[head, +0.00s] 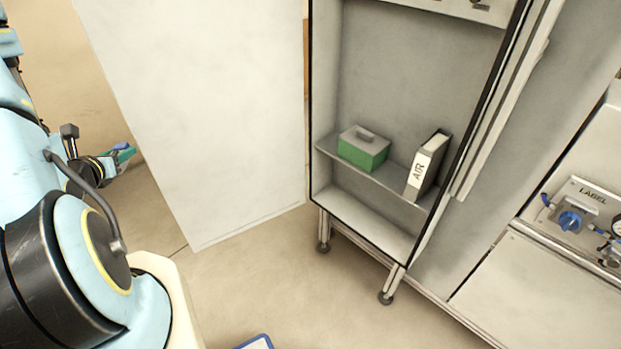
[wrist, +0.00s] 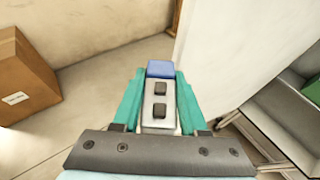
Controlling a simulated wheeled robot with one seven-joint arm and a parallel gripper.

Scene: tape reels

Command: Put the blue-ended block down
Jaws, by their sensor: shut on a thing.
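In the wrist view my gripper (wrist: 161,105) has its two teal fingers closed on the sides of a block (wrist: 159,122). The block is pale grey with two dark square pads on its face and a blue far end (wrist: 160,69). It is held in the air above the floor. In the head view my gripper (head: 124,154) is at the left, beside the white door panel. The block is small there and mostly hidden by the fingers.
An open cabinet stands mid-view with a shelf (head: 388,181) bearing a green box (head: 362,149) and an AIR binder (head: 427,165). Its white door (head: 200,110) stands open. A cardboard box (wrist: 26,80) is at left in the wrist view. A labelled panel (head: 590,205) is at right.

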